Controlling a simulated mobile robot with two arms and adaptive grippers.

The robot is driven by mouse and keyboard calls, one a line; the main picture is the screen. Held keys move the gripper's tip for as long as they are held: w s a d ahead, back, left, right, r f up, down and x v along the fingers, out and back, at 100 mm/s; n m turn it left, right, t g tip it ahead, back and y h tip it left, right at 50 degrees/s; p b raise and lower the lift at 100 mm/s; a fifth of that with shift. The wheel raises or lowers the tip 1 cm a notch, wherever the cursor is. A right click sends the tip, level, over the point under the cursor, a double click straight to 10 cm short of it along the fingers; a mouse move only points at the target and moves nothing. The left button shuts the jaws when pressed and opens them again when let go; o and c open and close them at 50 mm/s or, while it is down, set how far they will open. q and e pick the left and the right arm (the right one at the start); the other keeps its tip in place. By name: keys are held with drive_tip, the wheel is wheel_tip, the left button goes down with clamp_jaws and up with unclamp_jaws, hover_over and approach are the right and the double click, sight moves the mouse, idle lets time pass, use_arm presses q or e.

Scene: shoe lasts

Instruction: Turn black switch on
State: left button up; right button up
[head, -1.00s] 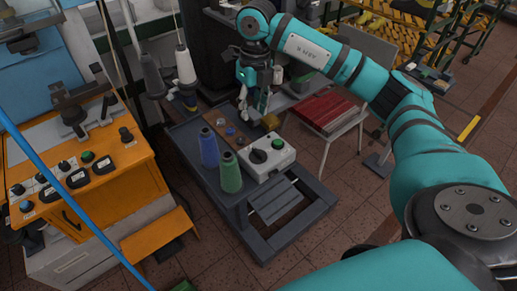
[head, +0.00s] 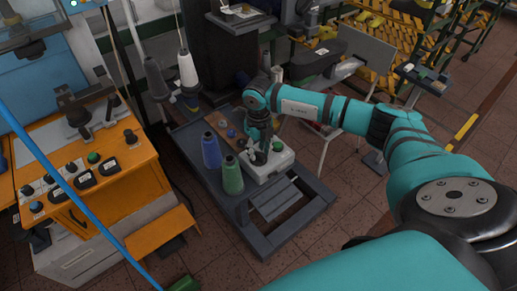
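The white control box (head: 281,167) sits on the dark grey workbench. Its black switch (head: 260,158) is a round knob on the box's top, mostly covered by my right gripper. A green button (head: 277,146) shows beside it. My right gripper (head: 257,153) points down with its fingertips at the black switch. I cannot tell whether the fingers touch or grip the knob, nor how far they are apart. The knob's pointer direction is hidden. My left gripper is not in view.
A blue thread cone (head: 211,150) and a green thread cone (head: 232,176) stand close left of the box. An orange machine cabinet (head: 128,172) with buttons stands at left.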

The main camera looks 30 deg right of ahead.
drive_tip(key=shift+f, duration=0.65)
clamp_jaws()
